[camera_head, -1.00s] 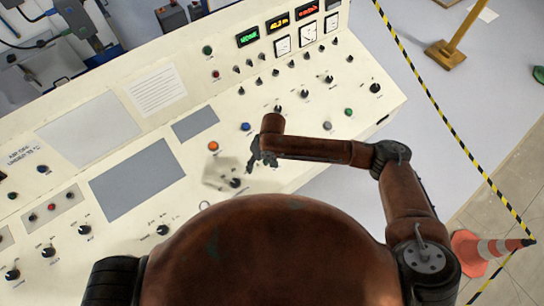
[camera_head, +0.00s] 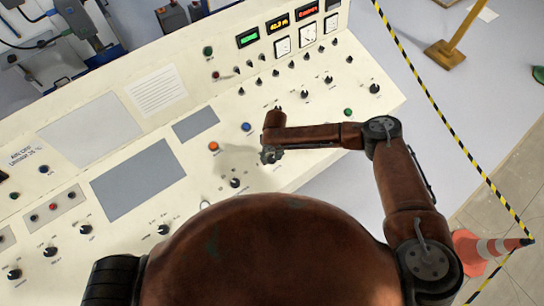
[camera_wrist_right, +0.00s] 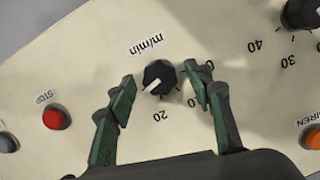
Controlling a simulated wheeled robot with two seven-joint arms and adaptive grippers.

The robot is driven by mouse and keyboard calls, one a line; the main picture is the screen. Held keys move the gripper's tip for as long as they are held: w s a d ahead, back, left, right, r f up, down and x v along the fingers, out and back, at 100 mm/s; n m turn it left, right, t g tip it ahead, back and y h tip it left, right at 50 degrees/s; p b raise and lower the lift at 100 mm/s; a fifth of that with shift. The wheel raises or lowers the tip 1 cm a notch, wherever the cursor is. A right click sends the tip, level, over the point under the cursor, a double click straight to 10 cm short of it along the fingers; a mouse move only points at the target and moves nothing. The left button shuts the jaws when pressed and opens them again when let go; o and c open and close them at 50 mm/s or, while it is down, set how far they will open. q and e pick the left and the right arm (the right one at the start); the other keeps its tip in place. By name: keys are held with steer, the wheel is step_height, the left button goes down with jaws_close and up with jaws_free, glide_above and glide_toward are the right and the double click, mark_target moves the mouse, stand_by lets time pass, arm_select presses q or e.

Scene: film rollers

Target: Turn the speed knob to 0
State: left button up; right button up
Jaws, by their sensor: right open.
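The speed knob (camera_wrist_right: 160,77) is black with a white pointer and is marked "m/min" on the cream panel. In the right wrist view its pointer aims to the lower left. A "20" is printed below it, and other scale digits to the right are partly covered by a finger. My right gripper (camera_wrist_right: 160,92) is open, with one finger on each side of the knob. Small gaps show between fingers and knob; I cannot tell their height above the panel. In the head view the right gripper (camera_head: 269,155) hides this knob. My left gripper is not in view.
In the wrist view a red STOP button (camera_wrist_right: 57,117) is at left and an orange SIREN button (camera_wrist_right: 311,137) at right. Another knob (camera_wrist_right: 301,12) is at the upper right. The panel (camera_head: 215,105) carries several knobs and lit displays (camera_head: 278,22). A cone (camera_head: 480,248) stands on the floor.

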steer(key=shift+f, duration=0.1)
steer(key=shift+c, duration=0.4)
steer(key=c, duration=1.1)
